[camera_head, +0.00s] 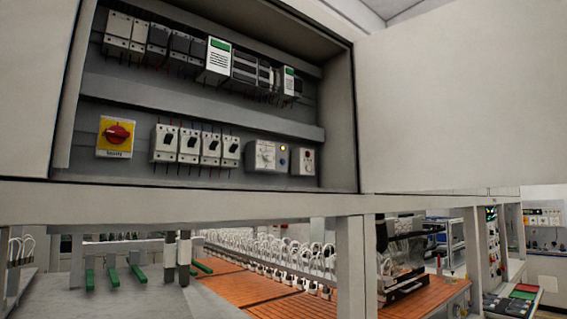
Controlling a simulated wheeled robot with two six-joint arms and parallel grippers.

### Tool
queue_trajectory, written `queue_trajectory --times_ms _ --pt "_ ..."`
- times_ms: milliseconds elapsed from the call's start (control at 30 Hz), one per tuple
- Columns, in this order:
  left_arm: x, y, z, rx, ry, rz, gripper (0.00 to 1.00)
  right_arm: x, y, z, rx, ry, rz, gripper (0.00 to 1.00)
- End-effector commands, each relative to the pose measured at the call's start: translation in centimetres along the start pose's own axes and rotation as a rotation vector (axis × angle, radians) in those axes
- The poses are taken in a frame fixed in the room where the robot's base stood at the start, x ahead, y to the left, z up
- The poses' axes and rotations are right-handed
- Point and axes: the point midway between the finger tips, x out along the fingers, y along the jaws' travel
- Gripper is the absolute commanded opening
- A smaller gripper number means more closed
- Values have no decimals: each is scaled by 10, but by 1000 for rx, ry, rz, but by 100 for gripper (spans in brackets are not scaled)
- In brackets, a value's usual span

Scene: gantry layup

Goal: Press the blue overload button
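The small blue button (282,162) sits on the face of a light grey overload unit (264,156) in the lower row of the open electrical cabinet. A lit yellow lamp (283,148) is just above it, and a round dial is to its left on the same unit. Nothing touches the button, and its front is in plain sight. It is too small to tell how far it stands out. Neither of my grippers shows in this view.
A red rotary switch (117,134) on a yellow plate and several breakers (195,146) lie to the left. A grey module with a red button (302,161) is close on the right. The cabinet door (455,100) stands open. A grey beam (200,200) runs below.

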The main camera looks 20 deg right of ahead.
Motion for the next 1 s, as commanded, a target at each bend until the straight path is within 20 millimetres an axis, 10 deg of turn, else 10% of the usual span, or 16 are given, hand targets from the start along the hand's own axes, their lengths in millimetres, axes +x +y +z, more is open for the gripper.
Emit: queue_trajectory --times_ms 100,1000 --pt "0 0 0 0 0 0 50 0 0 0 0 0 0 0" --pt "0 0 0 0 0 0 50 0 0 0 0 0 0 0"
